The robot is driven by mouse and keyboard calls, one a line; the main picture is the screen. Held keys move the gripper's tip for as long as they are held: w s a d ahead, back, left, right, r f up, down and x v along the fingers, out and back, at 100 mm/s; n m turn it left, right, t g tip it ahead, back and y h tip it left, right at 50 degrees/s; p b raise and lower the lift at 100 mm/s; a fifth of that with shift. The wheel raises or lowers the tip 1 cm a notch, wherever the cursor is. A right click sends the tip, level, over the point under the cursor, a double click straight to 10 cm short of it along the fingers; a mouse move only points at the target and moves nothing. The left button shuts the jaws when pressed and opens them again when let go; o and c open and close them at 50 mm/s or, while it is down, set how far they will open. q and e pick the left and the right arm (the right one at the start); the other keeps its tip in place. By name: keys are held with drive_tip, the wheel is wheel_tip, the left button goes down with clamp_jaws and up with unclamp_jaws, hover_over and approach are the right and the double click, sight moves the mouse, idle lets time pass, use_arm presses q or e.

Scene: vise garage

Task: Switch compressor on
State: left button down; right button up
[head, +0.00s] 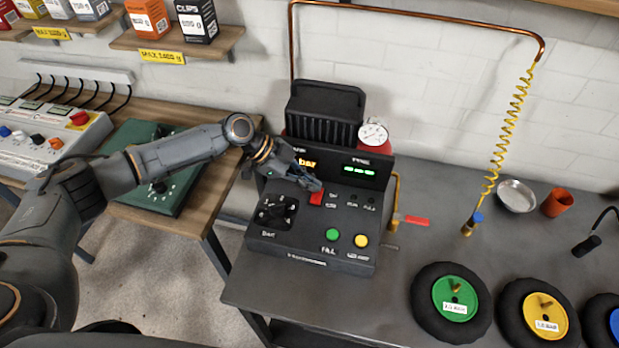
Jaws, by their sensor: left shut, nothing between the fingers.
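The compressor (311,258) is a black box on the grey workbench, with a finned black motor block and a round gauge (373,134) behind its panel. Its panel has a red switch (317,198), a black rotary knob (277,211), a green button (333,235) and a yellow button (361,241). An orange display, partly hidden by my arm, reads "bar", and a green display (359,170) is lit beside it. My left gripper (314,186) is shut and empty, with its tips at the upper edge of the red switch; I cannot tell whether they touch. My right gripper is not in view.
A crank with a red handle (416,220) sticks out at the compressor's right side. A coiled yellow hose (510,120) hangs further right. Wheels with green (479,294) and yellow (546,325) hubs lie at the front right. A metal bowl (516,196) and an orange cup (558,203) stand behind.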

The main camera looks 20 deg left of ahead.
use_arm(q)
drive_tip(key=shift+f, duration=0.1)
drive_tip(key=f+b, duration=0.1)
drive_tip(key=b, duration=0.1)
drive_tip(key=shift+w+f+g+b, duration=0.1)
drive_tip(key=shift+w+g+b, duration=0.05)
drive_tip(key=shift+g+b, duration=0.15)
drive_tip(key=shift+r+p, duration=0.35)
drive_tip(key=shift+p, duration=0.05)
